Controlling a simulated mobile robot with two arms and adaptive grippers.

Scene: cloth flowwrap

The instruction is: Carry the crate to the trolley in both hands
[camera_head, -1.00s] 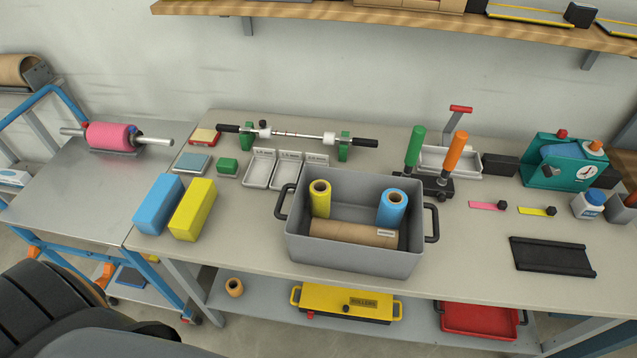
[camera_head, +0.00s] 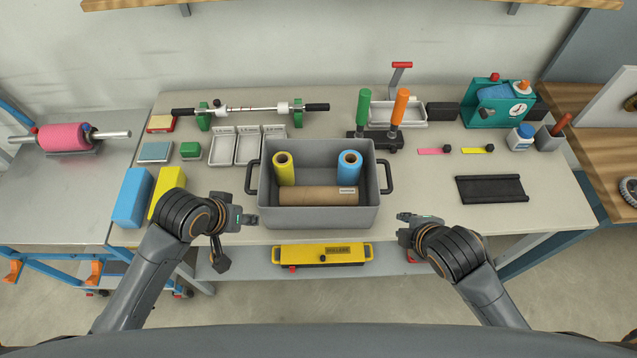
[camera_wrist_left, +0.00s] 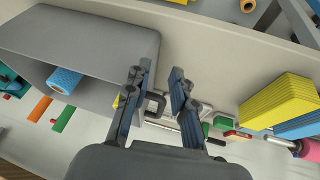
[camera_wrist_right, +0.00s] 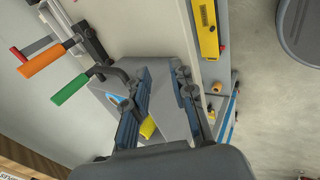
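The grey open crate (camera_head: 318,216) stands on the workbench, with a black handle on its left end (camera_head: 251,178) and right end (camera_head: 387,178). It holds a yellow roll (camera_head: 284,168), a blue roll (camera_head: 349,167) and a brown tube (camera_head: 310,197). My left gripper (camera_head: 248,219) is open just in front of the left handle, apart from it. My right gripper (camera_head: 405,222) is open in front of the right handle, also apart. Both wrist views show spread, empty fingers near the crate (camera_wrist_left: 110,40) (camera_wrist_right: 172,118). The trolley (camera_head: 50,190) is the blue-framed metal table at left.
A pink roller (camera_head: 65,137) lies on the trolley's back part; its front top is bare. Blue (camera_head: 132,198) and yellow (camera_head: 165,183) blocks stand between crate and trolley. Small trays (camera_head: 235,147) and a handled tool (camera_head: 380,125) sit behind the crate. A black tray (camera_head: 492,189) lies right.

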